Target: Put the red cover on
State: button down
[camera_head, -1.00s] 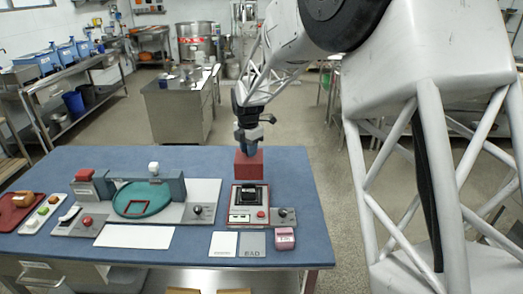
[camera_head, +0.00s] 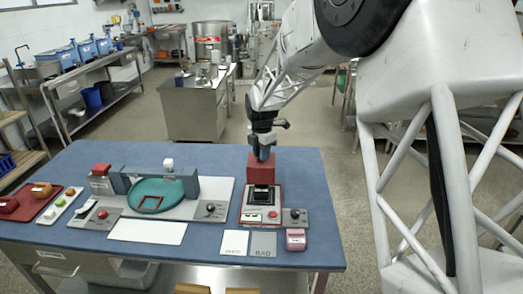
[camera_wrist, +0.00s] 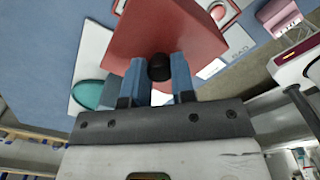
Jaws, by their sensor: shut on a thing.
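The red cover (camera_head: 260,168) is a red box-like piece with a black knob. In the wrist view the cover (camera_wrist: 185,30) fills the top middle. My gripper (camera_head: 262,150) is shut on the knob; the blue fingers (camera_wrist: 160,75) stand on either side of it. In the head view the cover appears upright just behind or above the black top of a small grey-and-red machine (camera_head: 248,213). The cover hides part of that area, and I cannot tell whether they touch.
A larger grey station with a green round dish (camera_head: 150,196) stands to the left on the blue table (camera_head: 90,160). White and grey cards (camera_head: 235,243) and a pink box (camera_head: 296,240) lie in front of the machine. A red tray (camera_head: 38,210) is far left.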

jog(key=shift+f, duration=4.55)
jog(key=shift+f, duration=0.25)
jog(key=shift+c, duration=2)
grip_release()
jog(key=shift+r, duration=0.15)
jog(key=shift+r, duration=3.35)
